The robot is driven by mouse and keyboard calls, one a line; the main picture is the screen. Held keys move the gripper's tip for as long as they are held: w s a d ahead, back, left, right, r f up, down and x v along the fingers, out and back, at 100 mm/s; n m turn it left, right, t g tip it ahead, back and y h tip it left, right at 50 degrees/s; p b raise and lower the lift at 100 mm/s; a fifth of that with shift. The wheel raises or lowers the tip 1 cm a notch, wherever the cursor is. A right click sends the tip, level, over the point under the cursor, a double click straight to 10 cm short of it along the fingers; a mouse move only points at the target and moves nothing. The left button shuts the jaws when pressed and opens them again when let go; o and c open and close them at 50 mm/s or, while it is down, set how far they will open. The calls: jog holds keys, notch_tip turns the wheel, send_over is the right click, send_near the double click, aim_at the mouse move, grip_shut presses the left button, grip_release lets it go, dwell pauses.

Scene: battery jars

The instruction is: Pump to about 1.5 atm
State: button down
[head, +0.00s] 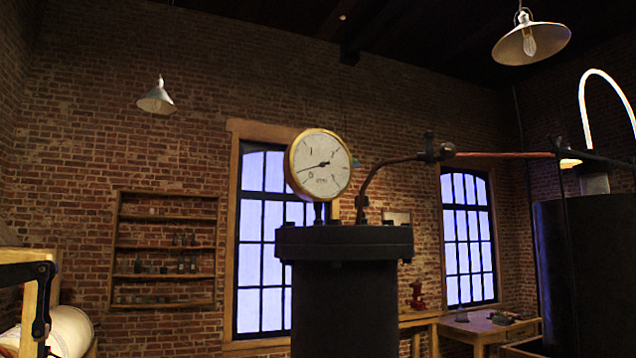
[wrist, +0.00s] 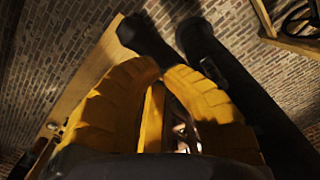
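The round brass-rimmed gauge (head: 320,165) stands on top of a dark cylinder (head: 343,300) in the head view. Its dark needle lies nearly level, with the long thin end pointing left and slightly down, below a mark like a 1 at upper left. The exact reading is too small to tell. My gripper (wrist: 163,72) shows in the wrist view, its two yellow fingers drawn close together at the tips. A dark bar (wrist: 143,38) runs in at the fingertips, and the fingers appear closed on it. Their contact is partly hidden.
A copper-coloured pipe (head: 500,154) runs from the cylinder's top to a large dark vessel (head: 590,270) at right. A wooden frame with a black bracket (head: 42,300) and a pale roll (head: 68,332) stand at lower left. Another dark bar (wrist: 205,50) passes right of my fingers.

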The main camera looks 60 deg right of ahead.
notch_tip(320, 180, down, 16)
jog(key=b, duration=1.2)
notch_tip(320, 180, up, 17)
jog(key=p, duration=1.5)
jog(key=shift+f+p, duration=0.2)
jog(key=shift+p, duration=0.1)
jog(key=shift+f, duration=0.1)
notch_tip(320, 180, down, 16)
jog(key=b, duration=1.3)
notch_tip(320, 180, up, 16)
jog(key=p, duration=1.5)
